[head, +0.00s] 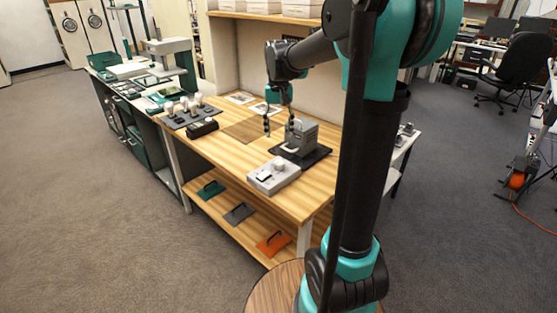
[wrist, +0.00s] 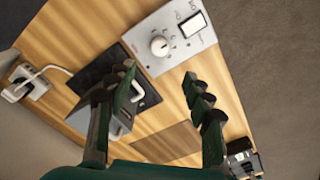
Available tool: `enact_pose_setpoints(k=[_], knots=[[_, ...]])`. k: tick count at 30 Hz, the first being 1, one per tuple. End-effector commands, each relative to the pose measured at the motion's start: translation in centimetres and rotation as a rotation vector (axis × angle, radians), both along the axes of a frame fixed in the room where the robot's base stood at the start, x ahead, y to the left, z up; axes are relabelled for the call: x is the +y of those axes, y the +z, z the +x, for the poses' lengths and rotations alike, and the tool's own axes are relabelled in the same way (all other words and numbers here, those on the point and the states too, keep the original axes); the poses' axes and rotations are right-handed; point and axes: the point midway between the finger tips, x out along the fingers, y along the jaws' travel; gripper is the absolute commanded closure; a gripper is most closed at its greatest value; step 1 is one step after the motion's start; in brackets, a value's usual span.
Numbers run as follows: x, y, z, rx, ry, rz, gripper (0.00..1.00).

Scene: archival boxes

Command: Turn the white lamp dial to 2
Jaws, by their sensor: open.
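The white lamp dial (wrist: 160,46) is a round knob on a light grey-white control box (wrist: 172,68), and a mark shows on the knob. Scale marks around it are too small to read. A white rocker switch (wrist: 192,25) sits beside it. In the head view the control box (head: 273,181) lies near the table's front edge, with the dial (head: 280,163) on top. My gripper (head: 279,126) is open and empty above the table, behind the control box and beside a grey box. In the wrist view my gripper's fingers (wrist: 162,80) are spread, apart from the dial.
A grey box (head: 303,136) stands on a dark mat (head: 315,157) just behind the control box. A brown mat (head: 243,131) lies flat mid-table. The front-left tabletop is clear.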

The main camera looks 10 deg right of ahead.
Motion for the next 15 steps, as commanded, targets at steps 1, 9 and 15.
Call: enact_pose_setpoints(k=[1,9,15], knots=[[0.0,-1.1,0.0,0.0,0.0,0.0,0.49],[0.0,-6.4,0.0,-0.001,0.0,0.0,0.49],[0.0,-9.9,0.0,-0.001,0.0,0.0,0.49]])
